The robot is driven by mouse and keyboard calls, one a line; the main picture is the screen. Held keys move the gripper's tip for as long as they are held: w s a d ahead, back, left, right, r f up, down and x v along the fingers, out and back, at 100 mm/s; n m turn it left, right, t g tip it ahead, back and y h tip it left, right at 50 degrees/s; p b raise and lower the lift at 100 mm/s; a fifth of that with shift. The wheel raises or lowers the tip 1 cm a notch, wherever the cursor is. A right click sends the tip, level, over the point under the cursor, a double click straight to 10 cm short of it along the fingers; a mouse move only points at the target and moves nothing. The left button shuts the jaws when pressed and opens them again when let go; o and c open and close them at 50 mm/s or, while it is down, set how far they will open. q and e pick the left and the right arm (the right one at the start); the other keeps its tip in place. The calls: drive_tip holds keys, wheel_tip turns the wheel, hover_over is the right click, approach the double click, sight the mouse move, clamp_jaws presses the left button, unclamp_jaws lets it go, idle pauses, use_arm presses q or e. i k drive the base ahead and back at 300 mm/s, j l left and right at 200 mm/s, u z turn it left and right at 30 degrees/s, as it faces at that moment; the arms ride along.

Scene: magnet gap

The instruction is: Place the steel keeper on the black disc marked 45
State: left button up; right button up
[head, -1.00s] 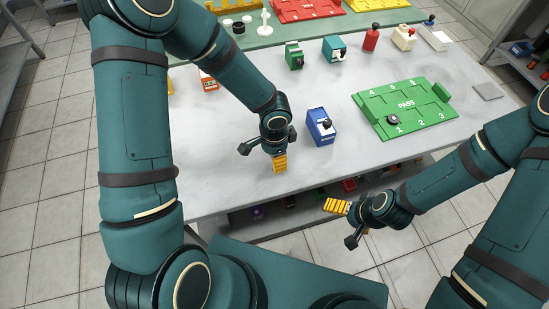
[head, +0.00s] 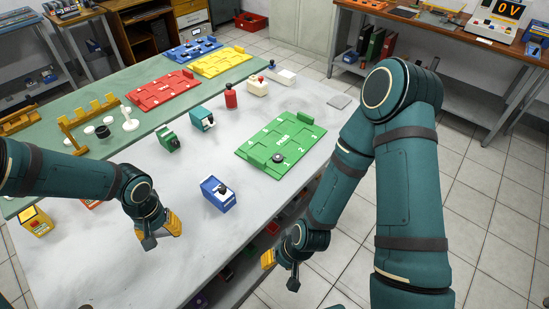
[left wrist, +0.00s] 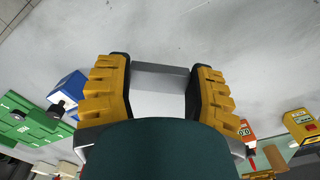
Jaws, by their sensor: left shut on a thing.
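My left gripper (head: 160,231) is low over the near part of the grey table, left of a blue box. In the left wrist view its yellow fingers (left wrist: 160,72) are shut on a flat-sided grey metal block, the steel keeper (left wrist: 160,83). A black disc (head: 102,132) lies among white discs on the green mat. Another dark disc (head: 278,157) sits on the green PASS board (head: 256,152). I cannot read a 45 on either. My right gripper (head: 268,260) is off the table's near edge; its opening is unclear.
The blue box (head: 217,194) stands close right of my left gripper. Green (head: 167,139) and teal (head: 202,118) boxes stand farther back. A white stand (head: 130,120) is near the discs. A yellow box (head: 36,222) stands left. Bare table lies between these.

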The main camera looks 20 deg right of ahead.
sight(278, 156)
drive_tip(key=i+l, duration=0.15)
drive_tip(key=l, duration=0.25)
drive_tip(key=i+l, duration=0.15)
drive_tip(key=l, duration=0.25)
drive_tip(key=i+l, duration=0.15)
drive_tip(key=l, duration=0.3)
drive_tip(key=i+l, duration=0.15)
drive_tip(key=l, duration=0.25)
drive_tip(key=i+l, duration=0.15)
drive_tip(key=l, duration=0.25)
drive_tip(key=i+l+u, duration=0.1)
drive_tip(key=l, duration=0.3)
drive_tip(key=i, duration=0.05)
